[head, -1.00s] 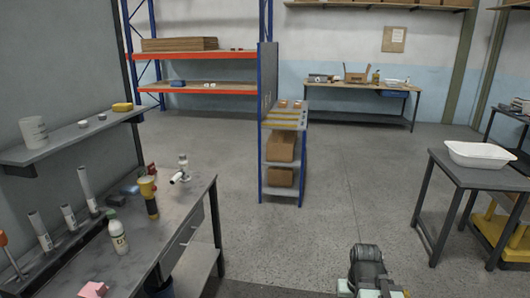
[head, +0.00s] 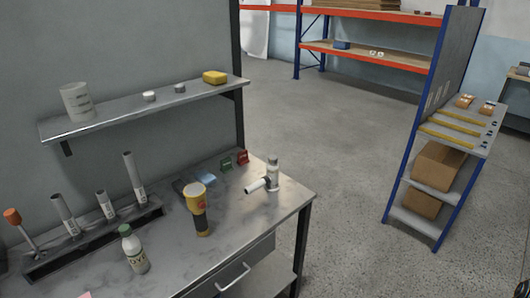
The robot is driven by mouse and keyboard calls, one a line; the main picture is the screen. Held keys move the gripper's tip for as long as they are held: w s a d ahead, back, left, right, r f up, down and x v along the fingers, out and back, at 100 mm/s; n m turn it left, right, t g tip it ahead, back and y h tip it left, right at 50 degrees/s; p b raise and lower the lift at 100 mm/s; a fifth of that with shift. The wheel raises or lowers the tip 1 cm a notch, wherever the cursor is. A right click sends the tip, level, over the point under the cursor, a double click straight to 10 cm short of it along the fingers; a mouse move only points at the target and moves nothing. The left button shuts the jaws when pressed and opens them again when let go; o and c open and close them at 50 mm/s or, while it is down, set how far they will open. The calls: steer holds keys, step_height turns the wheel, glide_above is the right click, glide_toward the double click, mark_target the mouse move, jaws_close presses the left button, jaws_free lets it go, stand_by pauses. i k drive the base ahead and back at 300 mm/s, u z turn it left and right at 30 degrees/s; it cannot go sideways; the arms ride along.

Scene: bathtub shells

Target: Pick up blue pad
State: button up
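A small light-blue pad (head: 206,180) lies on the grey metal workbench (head: 165,267), towards its back edge. It is partly hidden behind a yellow-and-black flashlight-like object (head: 199,210) standing in front of it. A dark flat item (head: 180,187) lies just left of the pad. A green clip-like item (head: 226,162) and a red one (head: 243,157) sit behind and to the right of it. Another small blue object (head: 341,44) rests on the far orange shelf; I cannot tell what it is. My gripper is not in view.
A white bottle (head: 134,250) and a rack of tubes (head: 95,239) occupy the bench's left. A white bottle with a tube (head: 270,177) stands near its right end. A wall shelf (head: 145,109) overhangs the back. Open floor (head: 345,160) lies between bench and blue-framed shelf unit (head: 415,180).

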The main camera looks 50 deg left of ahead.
mark_target(204, 177)
steer(key=i, duration=1.8)
steer(key=u, duration=4.75)
steer(key=i, duration=0.6)
steer(key=z, duration=0.05)
